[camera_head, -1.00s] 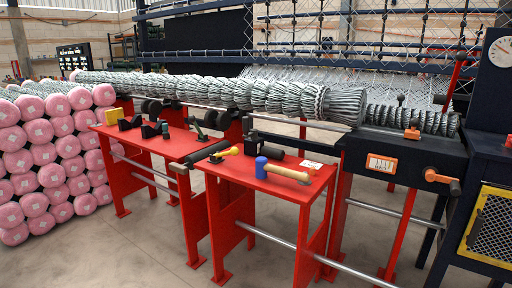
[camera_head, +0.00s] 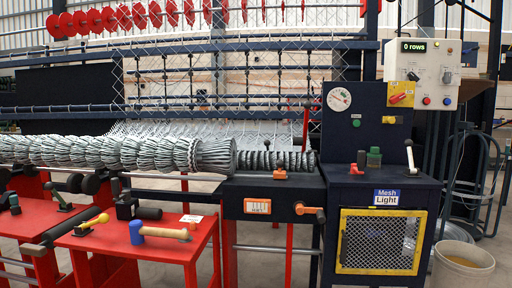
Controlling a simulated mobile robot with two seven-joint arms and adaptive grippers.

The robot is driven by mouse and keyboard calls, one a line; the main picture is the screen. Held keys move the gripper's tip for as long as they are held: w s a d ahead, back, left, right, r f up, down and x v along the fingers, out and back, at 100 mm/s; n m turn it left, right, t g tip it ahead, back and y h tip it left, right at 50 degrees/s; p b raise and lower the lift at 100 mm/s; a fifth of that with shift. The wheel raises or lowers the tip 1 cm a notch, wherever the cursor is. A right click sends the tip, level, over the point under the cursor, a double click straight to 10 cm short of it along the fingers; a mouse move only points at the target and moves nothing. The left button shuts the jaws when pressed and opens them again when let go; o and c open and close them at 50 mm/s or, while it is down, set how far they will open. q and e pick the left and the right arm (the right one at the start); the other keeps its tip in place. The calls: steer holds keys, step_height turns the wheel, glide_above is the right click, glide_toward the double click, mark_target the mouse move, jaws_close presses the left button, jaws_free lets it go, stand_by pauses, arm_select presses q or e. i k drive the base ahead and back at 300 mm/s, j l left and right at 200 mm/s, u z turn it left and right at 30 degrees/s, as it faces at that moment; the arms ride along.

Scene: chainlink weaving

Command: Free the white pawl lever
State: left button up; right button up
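A lever with a dark knob (camera_head: 266,145) stands by the grey mesh roll (camera_head: 210,155). I cannot tell for certain from markings which one is the pawl. Neither of my grippers is in view.
The dark cabinet (camera_head: 380,274) has a yellow-framed mesh door (camera_head: 380,240). A bucket (camera_head: 462,265) stands on the floor to its right. Red tables (camera_head: 165,255) with a blue-headed mallet (camera_head: 158,233) stand at the left. A red lever (camera_head: 305,125) rises beside the gauge (camera_head: 339,98).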

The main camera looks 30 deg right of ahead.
mark_target(408, 143)
steer(key=i+j+z, duration=0.15)
steer(key=i+j, duration=0.4)
steer(key=i+z, duration=0.1)
steer(key=z, duration=1.9)
